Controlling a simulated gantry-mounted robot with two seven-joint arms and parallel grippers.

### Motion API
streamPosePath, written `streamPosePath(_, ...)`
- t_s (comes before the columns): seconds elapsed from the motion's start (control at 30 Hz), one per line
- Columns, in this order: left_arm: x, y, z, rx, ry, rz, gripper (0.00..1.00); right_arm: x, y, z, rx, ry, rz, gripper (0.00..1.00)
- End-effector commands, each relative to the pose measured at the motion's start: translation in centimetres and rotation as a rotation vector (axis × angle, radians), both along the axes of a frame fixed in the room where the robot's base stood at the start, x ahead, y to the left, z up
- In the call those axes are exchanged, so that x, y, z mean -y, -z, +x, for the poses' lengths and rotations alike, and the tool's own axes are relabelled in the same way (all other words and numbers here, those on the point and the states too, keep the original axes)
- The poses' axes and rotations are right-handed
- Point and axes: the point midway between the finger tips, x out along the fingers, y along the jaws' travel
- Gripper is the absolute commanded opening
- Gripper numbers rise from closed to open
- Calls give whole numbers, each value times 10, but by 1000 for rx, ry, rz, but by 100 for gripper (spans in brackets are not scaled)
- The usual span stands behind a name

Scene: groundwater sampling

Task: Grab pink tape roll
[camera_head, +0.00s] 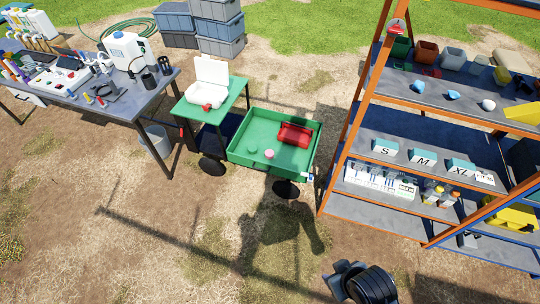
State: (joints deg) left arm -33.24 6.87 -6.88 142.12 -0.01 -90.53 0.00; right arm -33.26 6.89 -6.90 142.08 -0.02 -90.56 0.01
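A small pink roll (269,154), which looks like the pink tape roll, lies in the green tray (236,160) of the cart, near the tray's front side. A small green round item (252,149) lies just to its left, apart from it. A red open box (295,134) is in the tray's back right part. Neither gripper shows. A dark rounded part at the bottom right looks like a piece of my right arm, well below and right of the cart. Nothing is seen touching the pink roll.
The cart's upper green shelf (238,88) carries an open white case (210,84). A cluttered grey table (140,101) stands left of it, with a bucket (156,141) below. An orange-framed shelf rack (341,133) stands close on the right. Bare ground in front is clear.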

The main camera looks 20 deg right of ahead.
Motion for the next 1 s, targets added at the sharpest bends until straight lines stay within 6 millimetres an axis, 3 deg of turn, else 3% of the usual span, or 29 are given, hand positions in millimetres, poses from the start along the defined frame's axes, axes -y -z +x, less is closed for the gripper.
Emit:
streamPosePath(0.37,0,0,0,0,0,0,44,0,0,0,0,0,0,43)
streamPosePath(0.73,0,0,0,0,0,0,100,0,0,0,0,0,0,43)
streamPosePath(1.0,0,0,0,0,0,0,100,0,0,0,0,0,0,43)
